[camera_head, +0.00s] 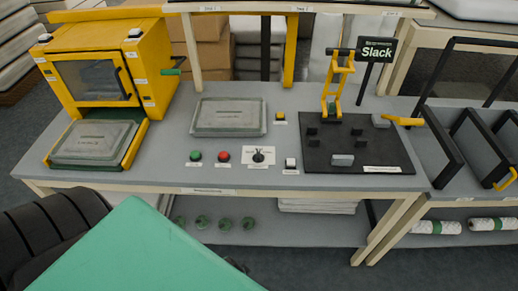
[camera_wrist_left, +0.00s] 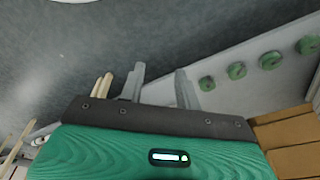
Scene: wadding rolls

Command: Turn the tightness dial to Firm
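The tightness dial (camera_head: 258,155) is a small black knob on a white plate, on the front of the grey bench in the head view. Its pointer direction and the plate's markings are too small to read. A black sign (camera_head: 376,50) behind the board reads "Slack". My left gripper (camera_wrist_left: 160,75) shows in the left wrist view with its two grey fingers apart and nothing between them. It is away from the dial, and the dial is not in that view. My right gripper is not in view.
A green button (camera_head: 195,156) and a red button (camera_head: 223,156) sit left of the dial, a white button (camera_head: 290,162) right. A black board (camera_head: 350,150) with a yellow lever stands further right. Green round pieces (camera_head: 225,223) lie on the lower shelf, also in the wrist view (camera_wrist_left: 270,60).

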